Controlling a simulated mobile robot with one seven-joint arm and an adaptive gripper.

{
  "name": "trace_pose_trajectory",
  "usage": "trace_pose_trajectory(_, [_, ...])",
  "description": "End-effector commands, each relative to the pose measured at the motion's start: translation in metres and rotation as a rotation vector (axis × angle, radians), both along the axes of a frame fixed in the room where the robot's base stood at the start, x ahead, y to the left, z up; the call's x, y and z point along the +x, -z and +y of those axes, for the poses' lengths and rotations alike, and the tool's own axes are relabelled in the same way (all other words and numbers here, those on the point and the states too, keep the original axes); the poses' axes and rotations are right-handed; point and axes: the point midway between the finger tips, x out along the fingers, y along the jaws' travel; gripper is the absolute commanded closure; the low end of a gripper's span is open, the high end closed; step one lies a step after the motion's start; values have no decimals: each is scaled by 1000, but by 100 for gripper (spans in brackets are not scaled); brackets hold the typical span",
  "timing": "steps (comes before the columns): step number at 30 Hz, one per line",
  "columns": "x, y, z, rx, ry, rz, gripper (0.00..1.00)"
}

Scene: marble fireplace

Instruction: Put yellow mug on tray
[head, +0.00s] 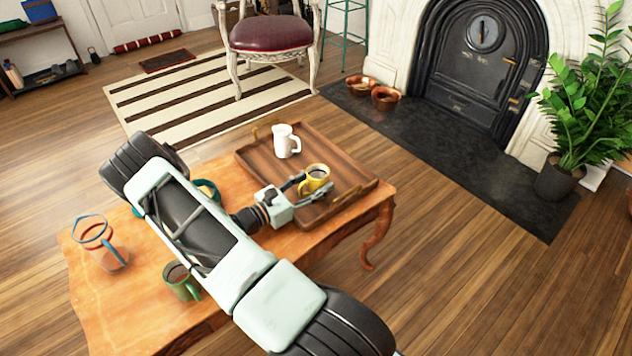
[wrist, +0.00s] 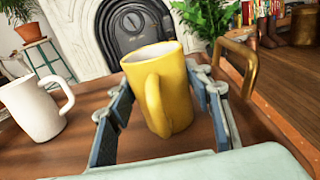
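The yellow mug (head: 315,176) is over the right part of the brown wooden tray (head: 345,161), looking upright. I cannot tell whether its base rests on the tray. My gripper (head: 309,188) has a finger on either side of the mug. In the wrist view the yellow mug (wrist: 160,85) fills the space between the fingers, its handle towards the camera. The fingertips of my gripper (wrist: 162,95) look close against its sides, but whether they press on it is unclear.
A white mug (head: 284,141) stands on the tray near its far left part. The orange wooden table (head: 130,283) also holds a glass pitcher (head: 103,245), a green mug (head: 181,281) and a teal bowl (head: 207,190), partly behind my arm. The tray has brass handles (wrist: 240,62).

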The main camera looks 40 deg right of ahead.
Motion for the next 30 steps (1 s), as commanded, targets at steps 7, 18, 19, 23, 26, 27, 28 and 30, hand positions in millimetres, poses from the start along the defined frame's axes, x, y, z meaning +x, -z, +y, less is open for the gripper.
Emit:
trace_pose_trajectory(7, [0,-1,0,0,0,0,39])
trace_pose_trajectory(18, [4,-6,25,1,-5,1,39])
trace_pose_trajectory(19, [4,-6,30,1,-4,1,39])
trace_pose_trajectory(23, [6,-5,52,1,-3,0,39])
trace_pose_trajectory(26, [8,-5,65,1,-2,0,39])
trace_pose_trajectory(27, [8,-5,68,0,-2,0,39])
trace_pose_trajectory(28, [8,-5,70,-1,-2,0,39])
trace_pose_trajectory(30, [8,-4,74,-1,0,1,39])
